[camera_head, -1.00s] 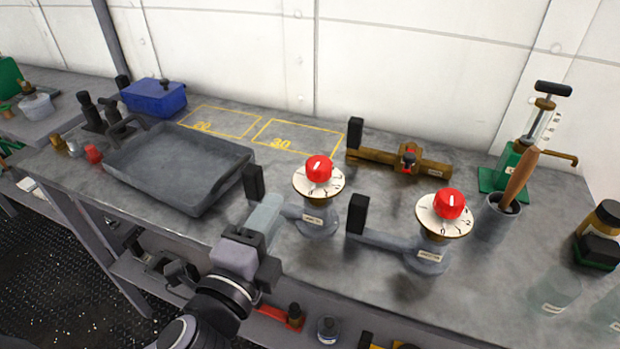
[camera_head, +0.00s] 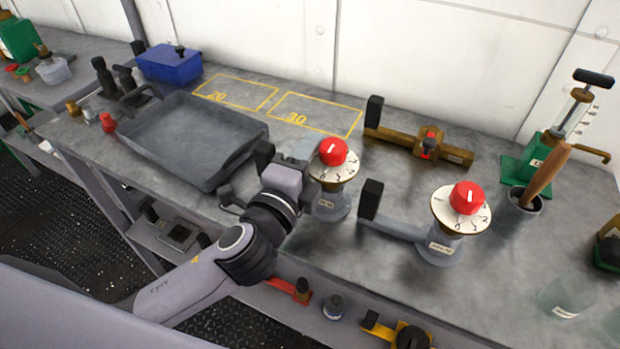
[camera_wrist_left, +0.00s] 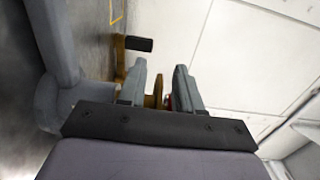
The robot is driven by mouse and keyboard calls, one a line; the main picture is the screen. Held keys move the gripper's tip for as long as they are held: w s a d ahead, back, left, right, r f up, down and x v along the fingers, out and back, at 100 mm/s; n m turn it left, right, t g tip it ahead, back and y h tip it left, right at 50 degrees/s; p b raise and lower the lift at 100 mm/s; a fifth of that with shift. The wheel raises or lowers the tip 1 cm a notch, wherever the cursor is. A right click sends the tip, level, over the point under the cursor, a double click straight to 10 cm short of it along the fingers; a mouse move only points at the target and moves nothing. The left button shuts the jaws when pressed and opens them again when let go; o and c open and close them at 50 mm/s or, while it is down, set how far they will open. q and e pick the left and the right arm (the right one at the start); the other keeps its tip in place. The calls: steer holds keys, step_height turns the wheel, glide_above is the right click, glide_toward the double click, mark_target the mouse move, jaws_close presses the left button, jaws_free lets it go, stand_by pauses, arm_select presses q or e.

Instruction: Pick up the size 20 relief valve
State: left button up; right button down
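Two grey relief valves with red knobs and white dials stand on the bench: a left one (camera_head: 330,204) and a right one (camera_head: 440,247). Their labels are too small to read, so I cannot tell which is size 20. My left gripper (camera_head: 306,152) is at the left side of the left valve's dial. In the left wrist view the fingers (camera_wrist_left: 164,88) are open. A brass-coloured disc edge (camera_wrist_left: 155,92) and a bit of red show between them; contact is unclear. Grey valve body (camera_wrist_left: 58,92) shows at left. My right gripper is not in view.
A brass valve (camera_head: 428,145) lies behind. Yellow outlines marked 20 (camera_head: 217,97) and 30 (camera_head: 296,120) are empty. A grey tray (camera_head: 230,165) stands at left, a blue box (camera_head: 170,66) behind it, and a green pump (camera_head: 525,172) at right.

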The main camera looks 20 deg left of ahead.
arm_select(q)
jaws_close()
stand_by(1.4)
